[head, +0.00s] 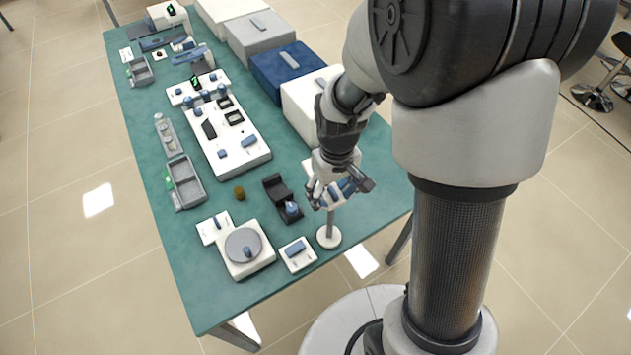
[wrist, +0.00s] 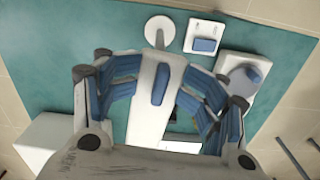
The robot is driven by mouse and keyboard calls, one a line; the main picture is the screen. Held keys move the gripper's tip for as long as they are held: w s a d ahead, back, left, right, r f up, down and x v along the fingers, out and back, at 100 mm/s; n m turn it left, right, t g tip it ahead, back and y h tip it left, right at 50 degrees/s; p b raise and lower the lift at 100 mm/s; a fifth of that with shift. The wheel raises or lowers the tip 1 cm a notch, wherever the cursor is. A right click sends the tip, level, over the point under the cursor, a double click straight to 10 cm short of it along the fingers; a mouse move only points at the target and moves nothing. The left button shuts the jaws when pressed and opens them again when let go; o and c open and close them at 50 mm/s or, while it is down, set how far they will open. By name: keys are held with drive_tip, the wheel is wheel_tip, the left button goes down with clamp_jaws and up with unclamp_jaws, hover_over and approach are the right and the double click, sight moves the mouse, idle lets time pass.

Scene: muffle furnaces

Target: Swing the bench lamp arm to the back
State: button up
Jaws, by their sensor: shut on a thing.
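The bench lamp stands near the bench's right edge, with a round white base (head: 328,237) and a thin upright post. The base also shows at the top of the wrist view (wrist: 160,29). Its white arm (wrist: 146,105) runs down the middle of the wrist view and carries a blue grip (wrist: 160,84). My gripper (head: 335,191) is over the lamp arm and hides most of it in the head view.
Left of the lamp are a small white box with a blue top (head: 296,254), a balance with a round pan (head: 243,243) and a dark holder (head: 280,194). White and blue furnaces (head: 288,72) line the far right side. Bare green bench (head: 180,255) shows at the front left.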

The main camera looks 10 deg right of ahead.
drive_tip(key=shift+s+f+m, duration=0.2)
drive_tip(key=shift+m, duration=0.2)
drive_tip(key=m, duration=0.2)
drive_tip(key=shift+m, duration=0.4)
drive_tip(key=m, duration=0.3)
drive_tip(key=shift+m, duration=0.8)
drive_tip(key=m, duration=0.4)
drive_tip(key=shift+m, duration=0.3)
